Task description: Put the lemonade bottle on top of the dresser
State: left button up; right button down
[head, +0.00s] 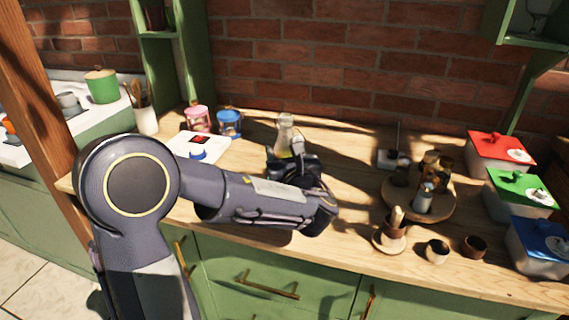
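A clear glass bottle with pale contents, likely the lemonade bottle (285,131), stands upright on the wooden top of the green dresser (330,264), toward the brick wall. Its lower part is hidden behind my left gripper (290,158). The gripper is right at the bottle, in front of it. The wrist and forearm cover the fingers, so I cannot tell whether they touch or grip the bottle. My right gripper is out of view.
A round wooden tray (446,208) with small bottles, cups and lidded boxes (500,152) fill the right. Some bare wood lies between.

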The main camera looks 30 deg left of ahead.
pick_arm(q)
jog(key=shift+d+f, duration=0.1)
jog(key=shift+f, duration=1.15)
jog(key=shift+f+b, duration=0.15)
jog(key=shift+b, duration=0.15)
jog(key=o, duration=0.9)
jog(key=shift+f, duration=0.15)
jog(key=o, duration=0.5)
jog(key=shift+c, duration=0.2)
